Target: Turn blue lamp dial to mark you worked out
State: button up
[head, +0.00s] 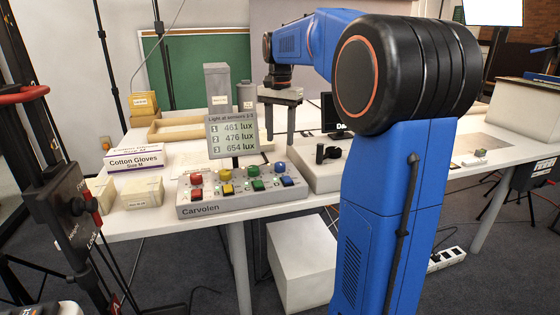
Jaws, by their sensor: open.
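A grey control box (240,203) marked Carvolen sits at the table's front edge. Two rows of red, yellow, green and blue controls are on its sloped top. The rounded blue control (279,167) is at the right end of the back row, and a flatter blue one (287,181) is in front of it. I cannot make out dial marks. A display (233,135) behind the box reads "Light at sensors 1-3": 461, 476 and 654 lux. My gripper (280,127) points down, open and empty, behind and above the blue controls, apart from them.
A Cotton Gloves box (134,158) and small cream boxes (143,193) stand left of the control box. A pale platform with a black-handled item (327,153) is close on its right. A grey column (217,90) rises behind the display. My arm hides part of the table.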

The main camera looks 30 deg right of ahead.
aim_at(280, 163)
notch_tip(280, 163, down, 9)
jog(key=shift+f, duration=0.15)
jog(key=shift+c, duration=0.6)
jog(key=c, duration=0.9)
